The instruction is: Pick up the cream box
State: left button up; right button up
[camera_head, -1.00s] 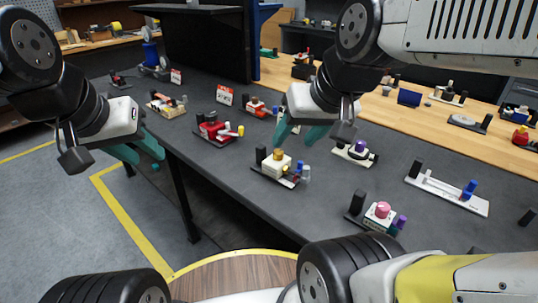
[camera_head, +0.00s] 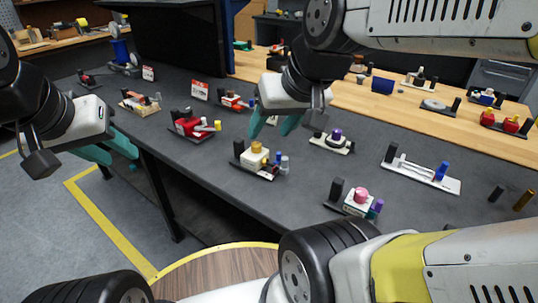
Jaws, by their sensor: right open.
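The cream box (camera_head: 255,159) sits on a small dark base on the dark grey table, with a gold knob on top and small blue and grey cylinders at its right. A black block stands at its left. My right gripper (camera_head: 272,131) is open, with teal fingers pointing down just above and behind the box; its fingers look empty, and I cannot tell the exact gap to the box. My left gripper (camera_head: 122,158) hangs off the table's front edge at the left; its teal fingers are seen from the side, so its opening is unclear.
A red assembly (camera_head: 190,125) stands left of the box, a purple-knobbed one (camera_head: 334,138) to the right, and a pink-knobbed one (camera_head: 359,199) nearer to me. A white plate with a blue cylinder (camera_head: 421,173) lies further right. Bare table (camera_head: 300,180) separates them.

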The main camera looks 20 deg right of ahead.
aim_at(254, 164)
jog(key=i+j, duration=0.2)
jog(key=j, duration=0.15)
jog(key=i+j, duration=0.2)
jog(key=j, duration=0.15)
jog(key=i+j+z, duration=0.1)
jog(key=z, duration=0.3)
jog(key=j+z, duration=0.3)
jog(key=z, duration=0.15)
jog(key=i+j+z, duration=0.1)
jog(key=j+z, duration=0.15)
jog(key=z, duration=0.65)
